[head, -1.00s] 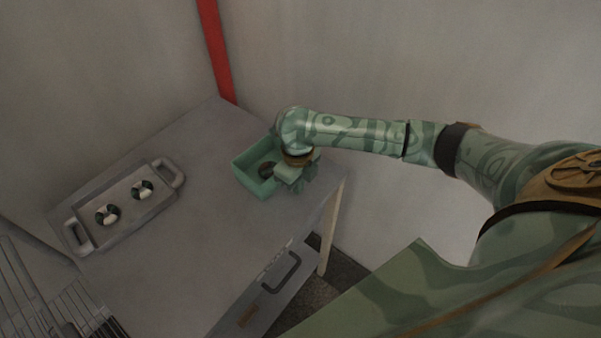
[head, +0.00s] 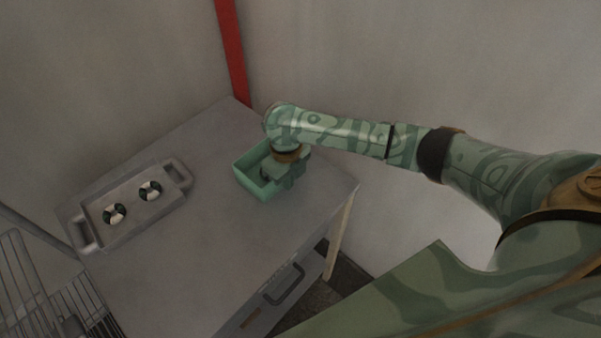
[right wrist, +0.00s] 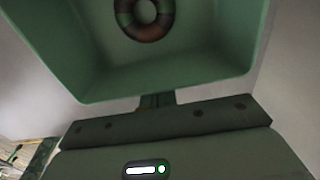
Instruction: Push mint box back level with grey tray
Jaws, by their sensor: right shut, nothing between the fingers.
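The mint box (head: 243,176) is an open-topped green bin standing on the grey table, right of the grey tray. The grey tray (head: 120,233) has raised handles at both ends and holds two dark-and-white rings. My right gripper (head: 287,182) is shut and empty, pointing down at the right side of the mint box and hiding part of it. In the right wrist view the mint box (right wrist: 165,82) fills the upper part, with a dark green and brown ring (right wrist: 143,18) inside. The shut fingers (right wrist: 156,102) are at its near wall; contact is unclear. My left gripper is out of view.
The table (head: 200,265) is clear between tray and box and in front of them. Walls and a red post (head: 232,50) stand behind. A wire rack (head: 25,290) is at the lower left. A drawer handle (head: 284,286) is on the table's front.

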